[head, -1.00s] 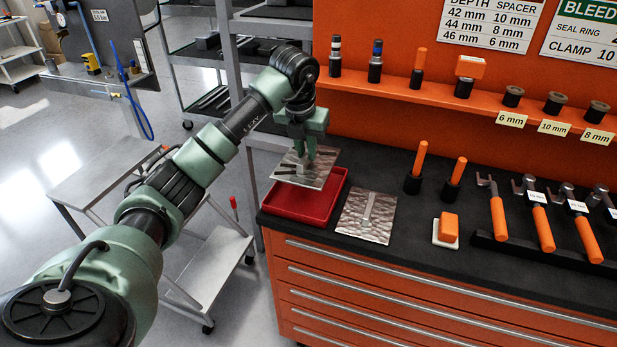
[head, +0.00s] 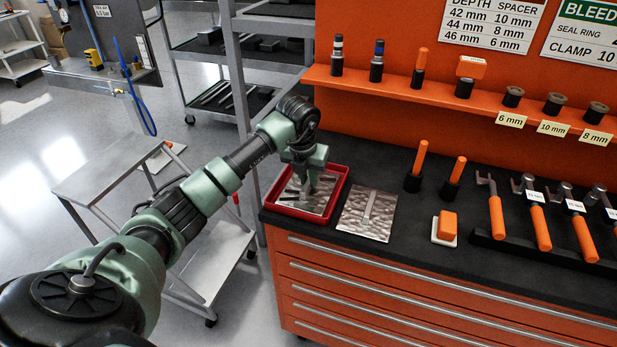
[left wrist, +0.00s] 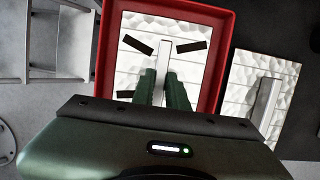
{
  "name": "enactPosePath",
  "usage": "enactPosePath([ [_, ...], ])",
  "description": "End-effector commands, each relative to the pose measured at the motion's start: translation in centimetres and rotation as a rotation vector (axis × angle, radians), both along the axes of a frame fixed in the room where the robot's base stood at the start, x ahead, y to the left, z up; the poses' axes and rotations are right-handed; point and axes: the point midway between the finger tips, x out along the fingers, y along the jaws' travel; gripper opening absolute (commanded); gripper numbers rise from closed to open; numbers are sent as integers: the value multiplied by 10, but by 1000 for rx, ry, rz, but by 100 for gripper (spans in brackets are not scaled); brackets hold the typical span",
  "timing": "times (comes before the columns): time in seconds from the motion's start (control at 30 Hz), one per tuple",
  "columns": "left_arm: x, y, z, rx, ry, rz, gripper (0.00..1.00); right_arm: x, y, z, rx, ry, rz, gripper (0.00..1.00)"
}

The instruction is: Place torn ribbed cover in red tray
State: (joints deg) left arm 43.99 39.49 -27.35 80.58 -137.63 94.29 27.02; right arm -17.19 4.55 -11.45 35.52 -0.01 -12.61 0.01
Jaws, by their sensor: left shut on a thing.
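The torn ribbed cover (head: 297,199) is a silvery square plate with dark slits and a raised middle rib. It lies within the walls of the red tray (head: 292,213) at the left end of the bench; whether it touches the floor of the tray I cannot tell. My left gripper (head: 311,187) is down over the tray, shut on the cover's rib. In the left wrist view the fingers (left wrist: 163,78) close on the rib, with the cover (left wrist: 192,28) inside the tray's red rim (left wrist: 222,50). My right gripper is not in view.
A second ribbed cover (head: 366,214), without dark slits, lies on the dark bench just right of the tray. An orange block (head: 447,225) and orange-handled tools (head: 540,228) are farther right. An orange shelf (head: 440,95) with spools runs behind. A steel cart (head: 120,175) stands left.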

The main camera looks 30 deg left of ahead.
Motion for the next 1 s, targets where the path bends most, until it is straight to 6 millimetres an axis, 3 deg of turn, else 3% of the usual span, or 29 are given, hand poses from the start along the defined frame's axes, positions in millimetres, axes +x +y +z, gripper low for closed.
enactPosePath([
  [0.03, 0, 0, -2, 0, -1, 0, 0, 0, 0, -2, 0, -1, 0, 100],
  [0.07, 0, 0, -2, 0, 0, 0, 20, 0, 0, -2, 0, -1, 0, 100],
  [0.1, 0, 0, -2, 0, 0, 0, 31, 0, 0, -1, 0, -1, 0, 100],
  [0.13, 0, 0, -2, 0, 0, 0, 36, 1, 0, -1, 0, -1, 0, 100],
  [0.57, -1, 0, 7, 1, -3, 0, 36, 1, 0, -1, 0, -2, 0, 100],
  [1.0, -24, -6, 91, 2, -5, -1, 36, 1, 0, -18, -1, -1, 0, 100],
])
